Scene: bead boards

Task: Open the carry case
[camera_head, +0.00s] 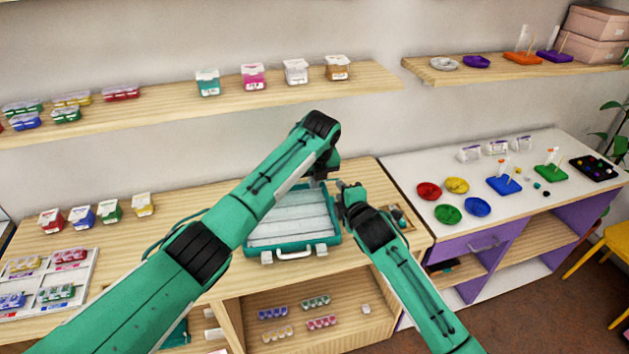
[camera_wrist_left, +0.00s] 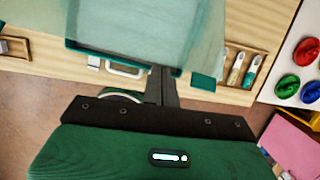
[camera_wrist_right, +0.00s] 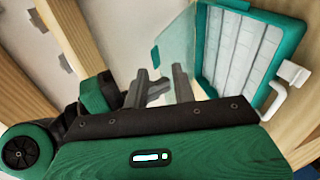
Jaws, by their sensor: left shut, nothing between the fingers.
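The carry case (camera_head: 334,240) is a teal tray with white rows inside, lying on the wooden counter. Its white handle (camera_head: 294,254) faces the front. In the right wrist view a see-through lid (camera_wrist_right: 178,58) stands away from the case's white interior (camera_wrist_right: 240,50); its exact angle is hard to tell. The lid also fills the top of the left wrist view (camera_wrist_left: 150,35). My left gripper (camera_wrist_left: 162,82) is shut and empty, close to the lid; my arm partly hides it in the head view. My right gripper (camera_wrist_right: 160,85) is open and empty, beside the case's right side (camera_head: 345,190).
A wooden tray with small tools (camera_head: 398,217) lies right of the case. Bead boxes (camera_head: 143,204) and a white sorting tray (camera_head: 90,270) are at left. The white table (camera_head: 400,170) at right holds coloured dishes. Shelves hang above.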

